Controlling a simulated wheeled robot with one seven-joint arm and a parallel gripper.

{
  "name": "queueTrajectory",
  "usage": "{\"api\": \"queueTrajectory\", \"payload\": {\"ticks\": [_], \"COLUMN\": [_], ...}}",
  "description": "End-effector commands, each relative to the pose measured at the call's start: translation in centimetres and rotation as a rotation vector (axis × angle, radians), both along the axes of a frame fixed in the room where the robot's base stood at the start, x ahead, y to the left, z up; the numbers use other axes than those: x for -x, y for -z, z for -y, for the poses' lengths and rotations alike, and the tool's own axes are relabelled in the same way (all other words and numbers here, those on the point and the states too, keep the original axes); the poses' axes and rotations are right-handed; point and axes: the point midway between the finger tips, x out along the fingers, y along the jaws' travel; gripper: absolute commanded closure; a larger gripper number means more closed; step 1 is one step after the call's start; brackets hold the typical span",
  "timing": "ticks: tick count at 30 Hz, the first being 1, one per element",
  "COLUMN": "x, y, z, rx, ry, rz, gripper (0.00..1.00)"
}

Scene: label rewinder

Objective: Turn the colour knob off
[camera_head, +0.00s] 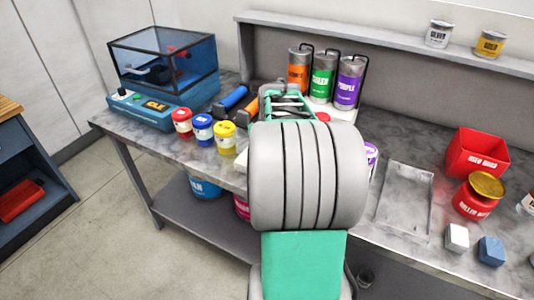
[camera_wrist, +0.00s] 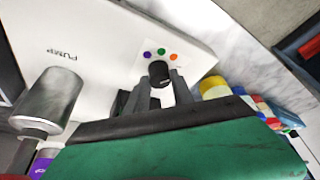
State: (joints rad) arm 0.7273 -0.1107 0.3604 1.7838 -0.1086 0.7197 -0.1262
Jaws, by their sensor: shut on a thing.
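The colour knob (camera_wrist: 158,71) is a short dark cylinder on a white panel (camera_wrist: 110,45), seen in the wrist view. Purple, green and orange dots sit around its far side. My gripper (camera_wrist: 159,84) is shut on the knob, with a grey finger on each side of it. I cannot clearly tell which dot the knob points to. In the head view my arm hides the knob and most of the white unit (camera_head: 346,106). Orange (camera_head: 298,72), green (camera_head: 323,78) and purple (camera_head: 349,84) canisters stand on that unit.
The word PUMP is on the white panel, near a silver cylinder (camera_wrist: 50,100). Red (camera_head: 182,122), blue (camera_head: 203,129) and yellow (camera_head: 225,138) jars stand left of my arm. A tray (camera_head: 404,198) and a red bin (camera_head: 478,155) are to the right.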

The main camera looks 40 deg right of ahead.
Motion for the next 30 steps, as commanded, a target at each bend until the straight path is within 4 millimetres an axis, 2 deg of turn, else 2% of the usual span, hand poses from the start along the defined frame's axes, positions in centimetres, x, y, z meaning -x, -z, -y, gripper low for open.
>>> {"api": "queueTrajectory", "payload": {"ticks": [6, 15, 30], "x": [-0.18, -0.25, -0.22], "y": [0.07, -0.02, -0.07], "z": [-0.20, -0.22, -0.20], "rx": [0.001, 0.000, -0.001], "ry": [0.177, 0.342, 0.404], "rz": [0.001, 0.001, 0.001], "gripper": [1.00, 1.00, 1.00]}}
